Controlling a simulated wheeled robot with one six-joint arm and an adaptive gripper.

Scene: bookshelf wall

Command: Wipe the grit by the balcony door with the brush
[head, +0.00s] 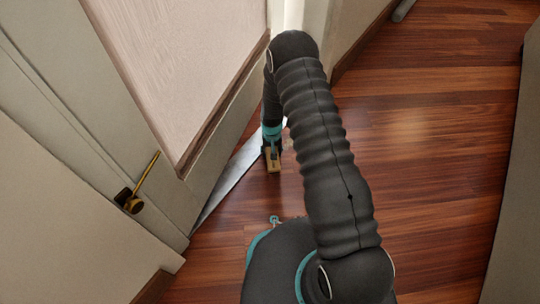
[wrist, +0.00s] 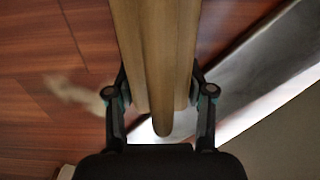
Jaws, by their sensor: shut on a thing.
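My gripper (head: 272,146) is low over the floor beside the door sill, shut on the brush (head: 274,161). In the wrist view the brush (wrist: 158,60) is a tan wooden block with a rounded end, held between the two fingers of my gripper (wrist: 160,100). Its bristles are hidden, so I cannot tell whether it touches the floor. A pale, blurred patch of grit (wrist: 78,93) lies on the wood floor left of the gripper in the wrist view. I cannot make out the grit in the head view. The balcony door (head: 185,75) stands at the left.
A grey metal sill (head: 232,180) runs along the foot of the door and also shows in the wrist view (wrist: 255,75). A brass door handle (head: 143,183) sticks out at the left. The reddish wood floor (head: 430,130) is clear to the right, up to a pale panel (head: 515,220).

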